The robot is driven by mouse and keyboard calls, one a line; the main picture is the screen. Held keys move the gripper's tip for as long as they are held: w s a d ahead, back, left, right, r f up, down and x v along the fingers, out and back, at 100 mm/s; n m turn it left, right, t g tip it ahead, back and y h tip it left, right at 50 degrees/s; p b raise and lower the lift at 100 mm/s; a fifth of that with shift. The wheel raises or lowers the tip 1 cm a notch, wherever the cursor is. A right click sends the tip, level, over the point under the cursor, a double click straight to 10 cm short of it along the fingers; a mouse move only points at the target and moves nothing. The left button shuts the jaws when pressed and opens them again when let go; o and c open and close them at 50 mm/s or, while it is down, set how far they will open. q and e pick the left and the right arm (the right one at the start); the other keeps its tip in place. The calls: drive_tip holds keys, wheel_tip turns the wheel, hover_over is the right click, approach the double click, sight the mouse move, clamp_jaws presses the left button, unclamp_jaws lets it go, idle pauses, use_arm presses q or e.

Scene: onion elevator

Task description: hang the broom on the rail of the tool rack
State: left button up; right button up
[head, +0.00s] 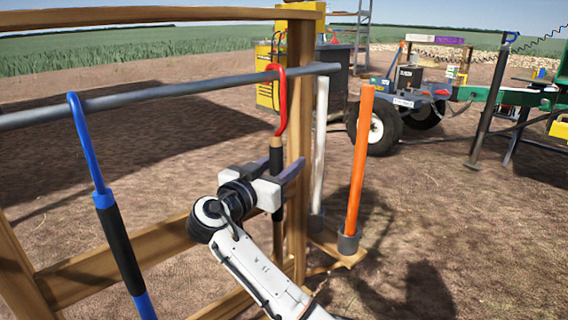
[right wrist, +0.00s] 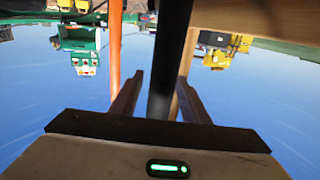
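The grey rail (head: 170,93) of the wooden tool rack runs across the upper left of the head view. A tool with a red hook (head: 282,100) and black grip (head: 277,214) hangs upright at the rail near the right post; the hook appears to be over the rail. Its lower end is hidden, so I cannot tell whether it is the broom. My right gripper (head: 288,156) is at the black grip. In the right wrist view the fingers (right wrist: 160,85) stand apart, with the dark shaft (right wrist: 168,60) between them and a gap on its left. My left gripper is out of view.
A blue-hooked tool (head: 90,165) hangs on the rail at left. A wooden post (head: 299,130) stands close beside my right gripper. A white pole (head: 319,150) and an orange pole (head: 358,165) stand just right. A trailer (head: 405,90) is behind; the ground at lower right is clear.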

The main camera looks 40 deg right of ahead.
drive_tip(key=shift+f, duration=0.1)
drive_tip(key=p+v, duration=0.2)
drive_tip(key=v, duration=0.8)
drive_tip(key=shift+a, duration=0.1)
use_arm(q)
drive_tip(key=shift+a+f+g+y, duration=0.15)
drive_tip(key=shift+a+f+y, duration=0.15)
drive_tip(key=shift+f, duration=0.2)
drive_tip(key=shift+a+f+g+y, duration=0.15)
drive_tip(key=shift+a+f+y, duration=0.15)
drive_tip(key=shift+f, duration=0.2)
